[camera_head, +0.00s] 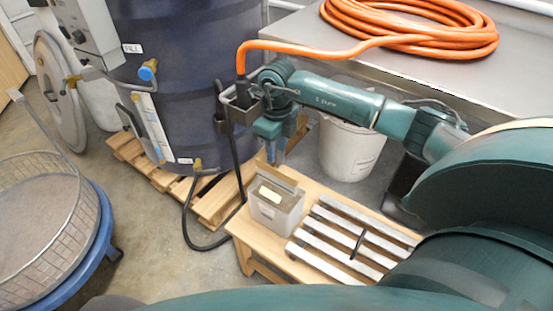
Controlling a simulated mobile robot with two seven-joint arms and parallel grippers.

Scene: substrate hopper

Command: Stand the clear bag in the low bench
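A greyish see-through bag (274,212) with brown contents and a pale label stands upright on the left part of the low wooden bench (250,238). Its top edge rises at the back. My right gripper (275,158) points down just above and behind the bag's top edge. Its fingers are small and seen nearly edge-on, so I cannot tell whether they are open, shut, or touching the bag. My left gripper is not in view.
White slats (345,243) with a dark strap cover the bench's right part. A dark drum (205,95) stands on a pallet (212,203). An orange hose (410,28) lies on the steel table (480,72). A white bucket (348,150) is behind the bench; a wire-mesh sieve (75,225) is at left.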

